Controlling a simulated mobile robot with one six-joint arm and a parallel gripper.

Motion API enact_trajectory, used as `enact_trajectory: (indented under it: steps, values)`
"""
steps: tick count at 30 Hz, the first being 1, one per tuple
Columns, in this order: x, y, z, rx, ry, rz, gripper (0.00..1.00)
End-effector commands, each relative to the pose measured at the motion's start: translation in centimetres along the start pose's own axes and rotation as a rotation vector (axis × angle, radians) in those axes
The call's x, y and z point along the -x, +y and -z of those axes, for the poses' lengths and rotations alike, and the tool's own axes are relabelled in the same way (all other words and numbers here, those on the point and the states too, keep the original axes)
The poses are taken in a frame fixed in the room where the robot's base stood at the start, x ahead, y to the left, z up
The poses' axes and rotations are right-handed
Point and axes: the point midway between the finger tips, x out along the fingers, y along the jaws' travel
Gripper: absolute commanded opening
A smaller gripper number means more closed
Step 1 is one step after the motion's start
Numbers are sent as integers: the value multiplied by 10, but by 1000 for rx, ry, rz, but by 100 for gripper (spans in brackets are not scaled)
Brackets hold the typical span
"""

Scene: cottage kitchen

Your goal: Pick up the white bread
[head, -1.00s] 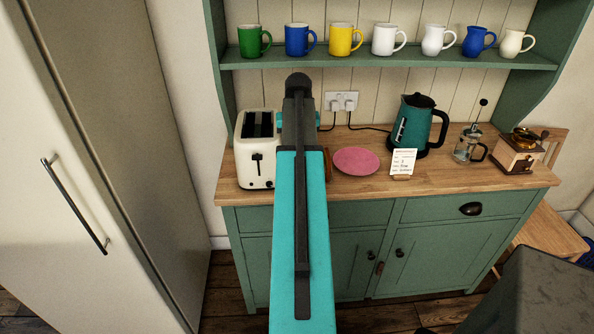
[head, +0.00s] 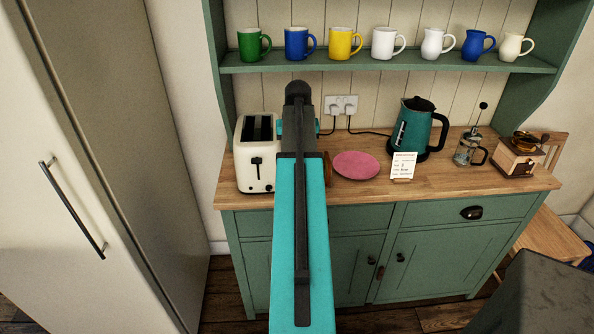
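No white bread can be made out in the head view. My arm (head: 302,230) reaches forward over the worktop and covers the area just right of the toaster. My gripper is hidden behind the arm's far end, so its fingers and anything between them do not show. A small brown edge (head: 327,168) shows just right of the arm, beside the pink plate (head: 356,165); what it belongs to is hidden. The cream toaster (head: 257,172) stands left of the arm, its slots dark with no bread showing.
A teal kettle (head: 418,130), a small card (head: 403,167), a glass press (head: 469,149) and a coffee grinder (head: 518,157) stand to the right on the wooden worktop (head: 452,180). Several mugs line the green shelf (head: 400,70) above. A tall white cabinet (head: 85,150) stands at left.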

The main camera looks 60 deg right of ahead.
Motion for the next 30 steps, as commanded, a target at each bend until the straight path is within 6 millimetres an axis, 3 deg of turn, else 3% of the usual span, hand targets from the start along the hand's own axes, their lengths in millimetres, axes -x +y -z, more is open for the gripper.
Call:
enact_trajectory:
  steps: [23,28,30]
  values:
    - [-5,-1,-1,1,0,0,32]
    - [-5,-1,-1,1,0,0,5]
    - [-5,-1,-1,1,0,0,3]
